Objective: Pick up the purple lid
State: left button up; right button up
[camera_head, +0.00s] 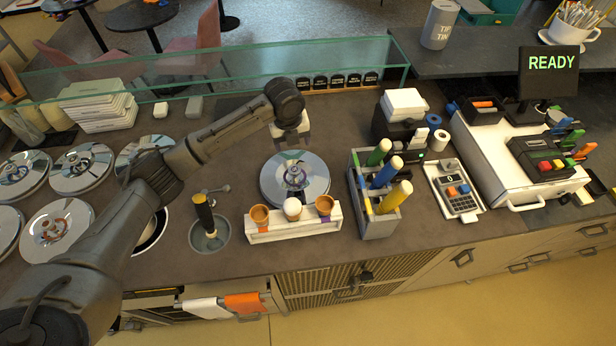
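The purple lid (312,186) is a shiny round silver disc with a small knob and purplish ring at its centre. It lies flat on the dark counter behind the cone holder. My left gripper (292,142) hangs above and just behind the lid, pointing down. Its two fingertips look apart with nothing between them, and it does not touch the lid. My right gripper is not in view.
A white cone holder (294,232) stands in front of the lid. A grey bin of coloured-top tubes (378,225) is to its right. A scoop well (209,243) is to the left, with several lids (60,241) beyond. A glass guard (220,72) runs behind.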

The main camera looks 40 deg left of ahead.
pick_arm(q)
jog(key=m, duration=0.8)
send_over(294, 169)
jog(key=f, duration=0.8)
jog(key=shift+s+d+f, duration=0.25)
jog(key=shift+f, duration=0.05)
jog(key=shift+w+a+f+p, duration=0.1)
jog(key=shift+f+p, duration=0.1)
jog(key=shift+f, duration=1.15)
jog(key=shift+w+a+f+p, duration=0.1)
jog(key=shift+f+p, duration=0.1)
jog(key=shift+f, duration=1.1)
jog(key=shift+c, duration=0.2)
jog(key=shift+r, duration=0.1)
jog(key=c, duration=1.2)
